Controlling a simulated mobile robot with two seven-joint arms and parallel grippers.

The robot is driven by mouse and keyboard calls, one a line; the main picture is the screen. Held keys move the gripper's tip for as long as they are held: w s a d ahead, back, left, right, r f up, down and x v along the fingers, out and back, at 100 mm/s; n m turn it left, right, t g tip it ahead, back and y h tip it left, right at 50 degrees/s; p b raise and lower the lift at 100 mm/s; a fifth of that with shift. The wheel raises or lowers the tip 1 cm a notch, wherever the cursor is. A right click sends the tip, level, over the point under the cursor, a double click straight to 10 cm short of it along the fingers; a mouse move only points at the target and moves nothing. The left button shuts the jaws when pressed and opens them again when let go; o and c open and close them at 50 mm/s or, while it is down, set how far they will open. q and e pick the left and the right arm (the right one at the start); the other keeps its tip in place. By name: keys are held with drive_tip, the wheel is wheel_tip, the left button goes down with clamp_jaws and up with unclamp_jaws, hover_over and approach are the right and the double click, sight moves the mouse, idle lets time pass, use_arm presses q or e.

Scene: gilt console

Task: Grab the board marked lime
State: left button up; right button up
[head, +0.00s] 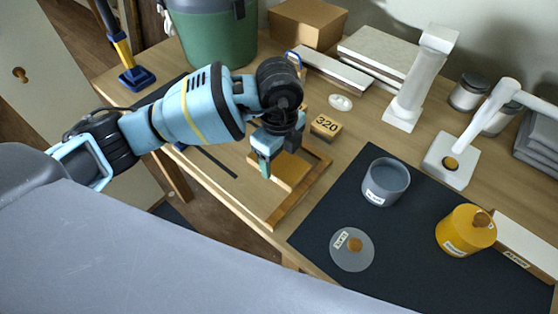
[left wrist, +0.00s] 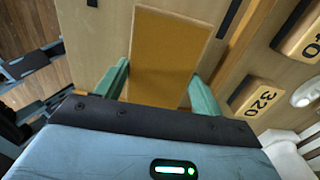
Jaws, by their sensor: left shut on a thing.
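My left gripper (head: 266,160) is over the wooden tray near the table's front edge, its green fingers pointing down. In the left wrist view an orange-brown board (left wrist: 165,55) with a pale wooden edge sits between the two fingers (left wrist: 155,88), which are shut on it. The same board (head: 293,172) shows in the head view beside the fingers, at the wooden tray (head: 293,208); I cannot tell whether it rests there or is lifted. No lime marking is readable on it. My right gripper is in neither view.
A block marked 320 (head: 325,125) stands just behind the tray. A dark mat (head: 330,205) to the right carries a grey cup (head: 386,182), a clear disc (head: 351,250) and a yellow pot (head: 465,231). A white column (head: 421,80) stands farther back. A green bin (head: 215,35) is at the back left.

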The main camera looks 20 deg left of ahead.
sight(278, 164)
use_arm(q)
drive_tip(key=shift+r, duration=0.5)
drive_tip(key=r, duration=0.1)
drive_tip(key=s+r, duration=0.1)
drive_tip(key=shift+r, duration=0.35)
drive_tip(key=s+d+r+p, duration=0.1)
drive_tip(key=s, duration=1.4)
drive_tip(key=shift+r, duration=0.15)
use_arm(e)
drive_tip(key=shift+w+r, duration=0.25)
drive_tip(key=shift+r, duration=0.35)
